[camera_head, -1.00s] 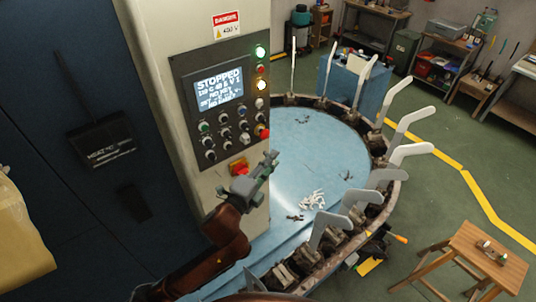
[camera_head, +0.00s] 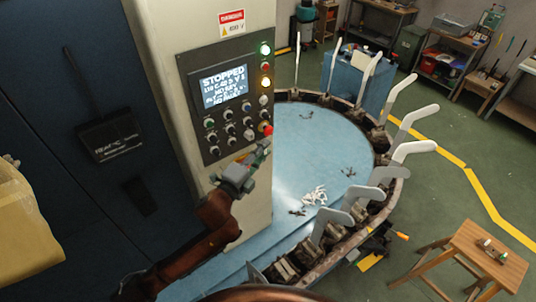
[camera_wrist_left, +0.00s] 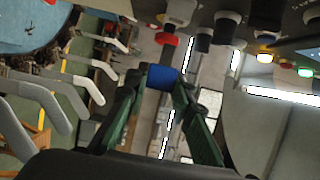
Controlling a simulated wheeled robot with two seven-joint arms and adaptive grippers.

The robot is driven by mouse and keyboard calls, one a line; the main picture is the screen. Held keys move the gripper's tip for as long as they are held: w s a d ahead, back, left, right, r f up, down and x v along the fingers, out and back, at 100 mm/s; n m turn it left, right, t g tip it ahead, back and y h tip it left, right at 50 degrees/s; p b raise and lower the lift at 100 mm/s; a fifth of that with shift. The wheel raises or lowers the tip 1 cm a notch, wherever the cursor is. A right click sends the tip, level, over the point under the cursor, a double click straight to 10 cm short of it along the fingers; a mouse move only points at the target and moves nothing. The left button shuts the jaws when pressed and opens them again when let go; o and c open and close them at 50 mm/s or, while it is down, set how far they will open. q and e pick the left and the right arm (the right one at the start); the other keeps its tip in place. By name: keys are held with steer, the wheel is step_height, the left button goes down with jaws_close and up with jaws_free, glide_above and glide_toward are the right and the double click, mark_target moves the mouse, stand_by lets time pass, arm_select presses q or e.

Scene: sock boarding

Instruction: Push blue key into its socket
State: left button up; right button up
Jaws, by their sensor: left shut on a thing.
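In the left wrist view the left gripper (camera_wrist_left: 160,80) is shut on the blue key (camera_wrist_left: 161,77), a short blue cylinder between the green fingertips. The key points toward the panel's row of knobs at the top of that view. I cannot tell which opening is its socket, and no contact between key and panel shows. In the head view the key is too small to make out. My right gripper is not in view.
A red knob (camera_head: 267,129) sits at the panel's lower right, close to the left fingertips; it also shows in the wrist view (camera_wrist_left: 166,39). The screen (camera_head: 224,86) reads STOPPED. A blue round table (camera_head: 320,150) ringed with upright white sock forms lies right. A wooden stool (camera_head: 478,252) holds small items.

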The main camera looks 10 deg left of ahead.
arm_select(q)
steer(key=shift+w+a, duration=0.55)
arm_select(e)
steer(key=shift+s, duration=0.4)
arm_select(q)
steer(key=shift+p, duration=0.3)
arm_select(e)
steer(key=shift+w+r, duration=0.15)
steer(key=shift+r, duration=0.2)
arm_select(q)
steer(key=shift+p, duration=0.5)
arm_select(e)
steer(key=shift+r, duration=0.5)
arm_select(q)
steer(key=shift+w+a+r, duration=0.1)
steer(key=shift+w+a, duration=1.05)
steer(key=shift+a, duration=0.05)
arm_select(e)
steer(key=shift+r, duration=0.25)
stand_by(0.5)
arm_select(q)
steer(key=o, duration=0.9)
steer(key=shift+s, duration=0.1)
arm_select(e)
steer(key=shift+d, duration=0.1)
arm_select(q)
steer(key=v, duration=1.1)
steer(key=shift+s+a, duration=0.25)
steer(key=shift+s, duration=0.1)
